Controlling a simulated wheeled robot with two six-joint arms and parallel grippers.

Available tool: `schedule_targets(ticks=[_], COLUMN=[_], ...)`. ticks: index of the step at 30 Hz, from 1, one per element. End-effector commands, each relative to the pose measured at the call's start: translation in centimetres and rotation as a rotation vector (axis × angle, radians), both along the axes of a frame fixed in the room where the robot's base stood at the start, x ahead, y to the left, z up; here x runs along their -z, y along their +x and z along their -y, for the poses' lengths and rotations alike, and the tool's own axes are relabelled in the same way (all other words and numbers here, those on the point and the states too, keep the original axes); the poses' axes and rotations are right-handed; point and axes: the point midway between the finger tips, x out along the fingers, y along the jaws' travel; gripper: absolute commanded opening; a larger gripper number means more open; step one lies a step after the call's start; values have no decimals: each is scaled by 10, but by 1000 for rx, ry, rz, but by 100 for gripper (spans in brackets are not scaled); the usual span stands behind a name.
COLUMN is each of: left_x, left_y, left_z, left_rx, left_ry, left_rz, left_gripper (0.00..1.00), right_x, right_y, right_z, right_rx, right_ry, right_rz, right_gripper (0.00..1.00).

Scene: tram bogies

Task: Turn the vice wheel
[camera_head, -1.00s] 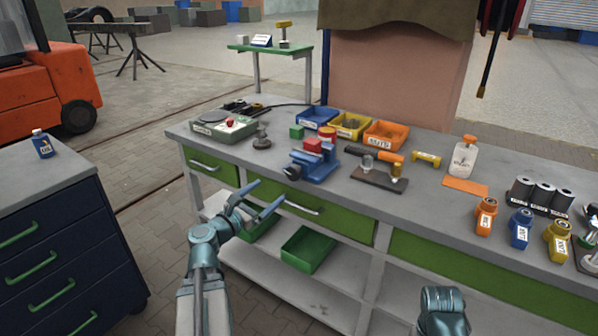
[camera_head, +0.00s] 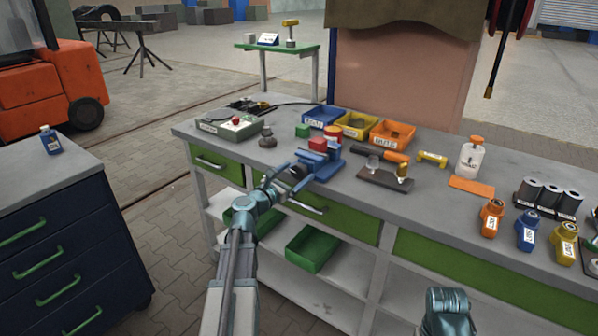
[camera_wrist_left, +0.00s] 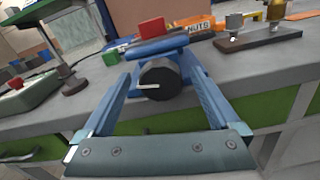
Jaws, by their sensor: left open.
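The blue vice (camera_head: 319,160) stands at the front edge of the workbench, with a red block (camera_head: 318,145) at its top. Its dark round wheel (camera_wrist_left: 160,78) faces me in the left wrist view, with a pale handle bar across its face. My left gripper (camera_head: 283,175) is open in front of the vice. In the left wrist view its two blue fingers (camera_wrist_left: 161,95) lie on either side of the wheel, with visible gaps, so it is not gripped. Of my right arm only a teal part (camera_head: 447,312) shows at the bottom; its fingers are not visible.
The workbench (camera_head: 420,205) also holds a green-grey box (camera_head: 230,127), blue, yellow and orange (camera_head: 392,134) bins, a dark board (camera_head: 384,180) and a spray bottle (camera_head: 470,157). Green drawers (camera_head: 340,220) lie below the bench edge. A dark blue cabinet (camera_head: 60,230) stands at left.

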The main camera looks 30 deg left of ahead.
Motion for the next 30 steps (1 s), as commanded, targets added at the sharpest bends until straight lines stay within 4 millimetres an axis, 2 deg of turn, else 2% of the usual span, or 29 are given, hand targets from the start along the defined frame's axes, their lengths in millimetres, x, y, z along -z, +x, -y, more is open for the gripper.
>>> schedule_targets(ticks=[1,6,16,30], left_x=[0,0,0,0], left_y=[7,17,18,18], left_z=[0,1,2,2], left_rx=[2,1,0,1], left_ry=[0,0,0,0], left_rz=[0,0,0,0], left_gripper=[96,96,96,11], right_x=[0,0,0,0], right_y=[0,0,0,0], right_z=[0,0,0,0], right_rx=[0,0,0,0], right_ry=[0,0,0,0], right_rz=[0,0,0,0], right_gripper=[50,50,50,50])
